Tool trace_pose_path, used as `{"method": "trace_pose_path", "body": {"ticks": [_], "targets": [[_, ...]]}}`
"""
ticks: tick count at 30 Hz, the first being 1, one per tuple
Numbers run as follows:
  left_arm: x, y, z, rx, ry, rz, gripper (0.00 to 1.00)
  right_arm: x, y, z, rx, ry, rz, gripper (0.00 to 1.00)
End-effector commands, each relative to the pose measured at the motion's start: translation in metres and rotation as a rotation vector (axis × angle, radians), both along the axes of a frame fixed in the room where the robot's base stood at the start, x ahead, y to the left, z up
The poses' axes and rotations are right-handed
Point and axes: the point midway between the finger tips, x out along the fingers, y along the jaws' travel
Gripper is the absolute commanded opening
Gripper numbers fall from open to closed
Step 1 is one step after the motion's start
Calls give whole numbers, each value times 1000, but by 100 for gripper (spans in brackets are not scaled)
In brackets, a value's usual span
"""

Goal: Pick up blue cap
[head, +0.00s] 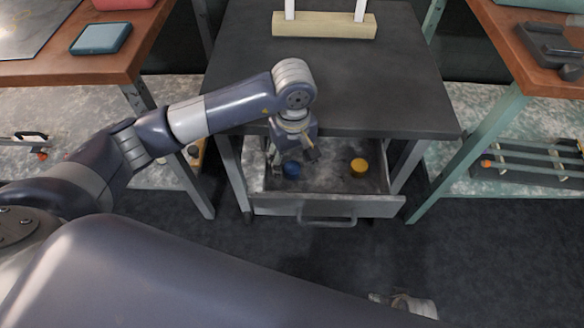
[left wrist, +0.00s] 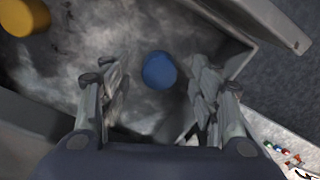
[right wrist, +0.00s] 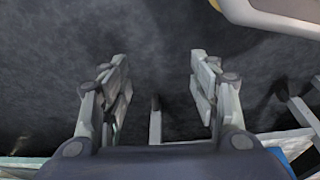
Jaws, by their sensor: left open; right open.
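The blue cap (head: 291,169) lies in the open drawer (head: 330,205) under the dark table, left of a yellow cap (head: 359,167). My left gripper (head: 300,156) is over the drawer, just above the blue cap and partly in front of it. In the left wrist view the blue cap (left wrist: 159,70) shows between and beyond the two open fingers (left wrist: 160,88), apart from them. The yellow cap (left wrist: 24,16) is at the upper left there. My right gripper (right wrist: 158,85) is open and empty, facing dark floor; only its wrist view shows it clearly.
The drawer walls stand close around the left gripper, and the dark tabletop (head: 340,90) overhangs the drawer's back. A wooden block with white posts (head: 323,24) stands on top. Workbenches (head: 75,66) flank both sides.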

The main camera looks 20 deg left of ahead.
Motion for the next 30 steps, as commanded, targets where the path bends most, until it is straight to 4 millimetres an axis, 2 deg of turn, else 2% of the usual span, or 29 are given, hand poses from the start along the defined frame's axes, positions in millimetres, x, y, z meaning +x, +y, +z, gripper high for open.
{"method": "trace_pose_path", "body": {"ticks": [1,5,13,14,18,19,30], "targets": [[-1,1,-10,0,4,3,57,2,0,2,1,-4,0,56],[0,1,-23,-1,1,1,57,4,1,7,1,-5,-1,56],[1,1,-26,0,-1,1,57,7,1,11,2,-13,-1,56],[1,1,-26,0,-1,1,54,7,1,11,1,-12,-1,56],[1,1,-26,0,-1,1,24,4,1,9,1,-7,-1,56],[1,1,-26,0,-1,1,20,3,1,9,1,-5,-1,56],[1,1,-24,-1,-2,0,20,0,0,8,0,0,-2,56]]}}
